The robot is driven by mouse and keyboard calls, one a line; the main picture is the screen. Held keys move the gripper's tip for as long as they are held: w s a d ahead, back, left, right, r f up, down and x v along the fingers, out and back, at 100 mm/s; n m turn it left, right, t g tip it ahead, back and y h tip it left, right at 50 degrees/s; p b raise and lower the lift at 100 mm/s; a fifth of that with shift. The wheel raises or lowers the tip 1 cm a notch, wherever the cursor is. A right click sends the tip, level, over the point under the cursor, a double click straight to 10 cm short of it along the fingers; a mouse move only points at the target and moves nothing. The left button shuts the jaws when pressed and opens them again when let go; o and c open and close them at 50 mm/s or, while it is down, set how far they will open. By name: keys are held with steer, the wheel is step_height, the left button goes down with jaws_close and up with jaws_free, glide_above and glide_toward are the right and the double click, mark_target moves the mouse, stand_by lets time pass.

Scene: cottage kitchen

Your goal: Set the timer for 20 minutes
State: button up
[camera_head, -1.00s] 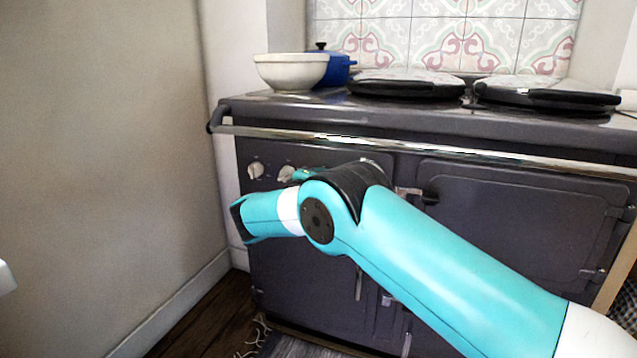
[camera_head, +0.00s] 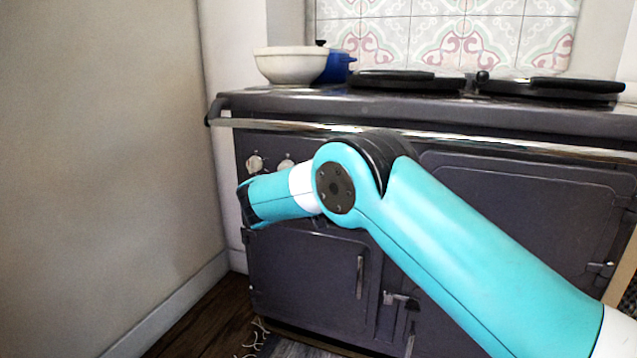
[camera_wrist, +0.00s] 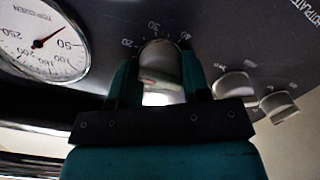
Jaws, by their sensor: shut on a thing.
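The timer knob (camera_wrist: 160,66) is a rounded, shiny metal knob on the dark stove panel. In the wrist view the numbers 20, 30 and 40 stand around its far side. My gripper (camera_wrist: 160,56) has a teal finger on each side of this knob and is shut on it. The knob's near part is partly hidden by the gripper body. I cannot tell exactly which number the knob points to.
A dial gauge (camera_wrist: 38,38) with a red needle sits left of the timer knob. Two more knobs, a nearer one (camera_wrist: 234,86) and a farther one (camera_wrist: 279,105), are to its right. A chrome rail (camera_head: 480,143) runs along the stove front. A white bowl (camera_head: 290,66) stands on top.

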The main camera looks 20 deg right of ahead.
steer(key=shift+a+m+b, duration=0.15)
steer(key=shift+m+b, duration=0.4)
steer(key=shift+m, duration=0.15)
steer(key=o, duration=0.8)
steer(key=shift+r, duration=0.1)
steer(key=shift+o, duration=0.5)
steer(key=p+v, duration=0.3)
steer(key=v, duration=1.4)
steer(key=shift+s, duration=0.25)
